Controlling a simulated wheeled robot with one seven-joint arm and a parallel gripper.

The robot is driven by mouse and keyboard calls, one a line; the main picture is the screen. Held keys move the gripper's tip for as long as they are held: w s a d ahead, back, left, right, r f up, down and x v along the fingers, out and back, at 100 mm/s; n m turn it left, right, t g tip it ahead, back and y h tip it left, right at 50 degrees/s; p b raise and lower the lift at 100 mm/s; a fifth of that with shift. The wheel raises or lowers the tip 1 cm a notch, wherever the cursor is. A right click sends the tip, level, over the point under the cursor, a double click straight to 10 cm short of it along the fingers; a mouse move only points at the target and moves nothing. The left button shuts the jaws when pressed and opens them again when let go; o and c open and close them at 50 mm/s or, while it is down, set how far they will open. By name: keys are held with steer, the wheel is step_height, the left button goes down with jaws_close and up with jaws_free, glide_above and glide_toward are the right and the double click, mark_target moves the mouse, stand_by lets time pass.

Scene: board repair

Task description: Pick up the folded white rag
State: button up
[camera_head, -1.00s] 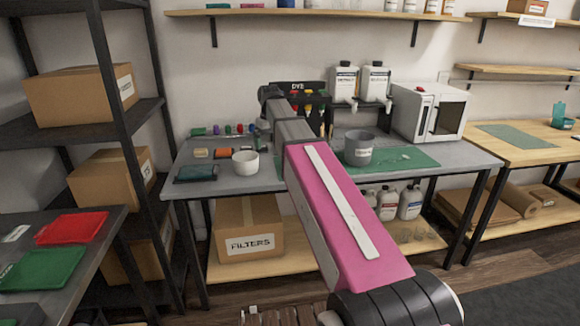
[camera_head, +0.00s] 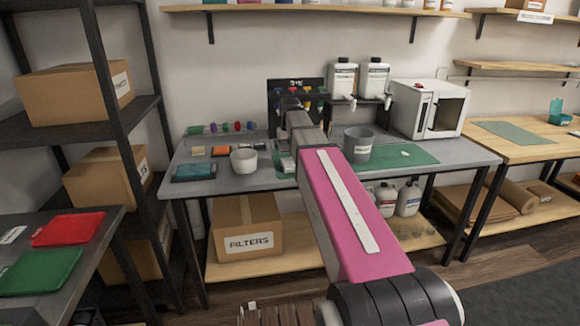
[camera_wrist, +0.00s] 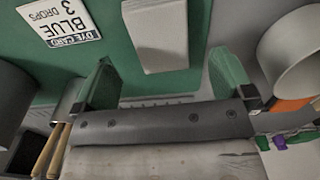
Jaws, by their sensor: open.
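The folded white rag (camera_wrist: 158,35) lies on the green mat (camera_wrist: 195,72) in the wrist view, at the top centre. It looks like a pale flat block. My gripper (camera_wrist: 165,78) is open, its two green-tipped fingers set apart either side of the rag's lower end in the picture. Nothing is between the fingertips, and I cannot tell their height above the mat.
A white pot (camera_head: 244,161) stands left of my arm and a grey pot (camera_head: 357,146) stands right of it. A dye card (camera_wrist: 60,22) lies near the rag. White bottles (camera_head: 342,80) and a white machine (camera_head: 426,108) stand at the back. The mat's right part (camera_head: 425,157) is mostly clear.

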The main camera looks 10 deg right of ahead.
mark_target(290, 162)
step_height(290, 162, down, 5)
stand_by(0.3)
steer(key=c, duration=1)
steer(key=shift+r, duration=0.1)
steer(key=shift+r, duration=0.75)
step_height(290, 162, up, 3)
steer(key=shift+f, duration=0.15)
steer(key=s+a+r, duration=0.6)
steer(key=a, duration=0.3)
steer(key=shift+s+a+r, duration=0.3)
steer(key=shift+a+r, duration=0.05)
